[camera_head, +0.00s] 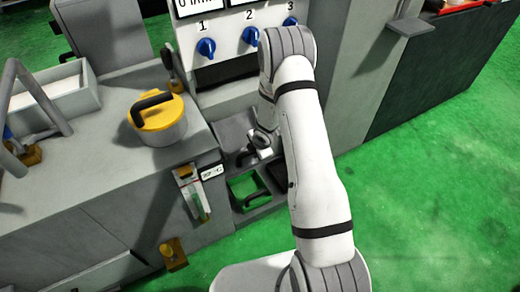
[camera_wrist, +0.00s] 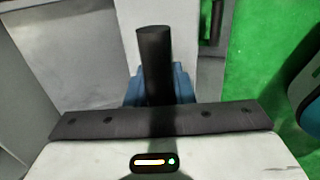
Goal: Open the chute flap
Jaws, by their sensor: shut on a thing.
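My gripper (camera_head: 262,146) reaches down into the grey recess below the control panel. In the wrist view my gripper (camera_wrist: 154,86) has its blue finger pads shut on a dark upright bar handle (camera_wrist: 154,45). The handle (camera_head: 245,158) shows as a small dark bar beside the gripper in the head view. It appears to belong to the chute flap, but the flap itself is mostly hidden by my gripper and arm. Whether the flap is open or shut cannot be told.
Control panel (camera_head: 228,72) with blue knobs stands behind the recess. A yellow round lid (camera_head: 158,120) with a black handle sits on the grey cabinet (camera_head: 80,165) at left. A tall grey cabinet side (camera_head: 345,75) stands close right of my arm. Green floor (camera_head: 440,180) is clear at right.

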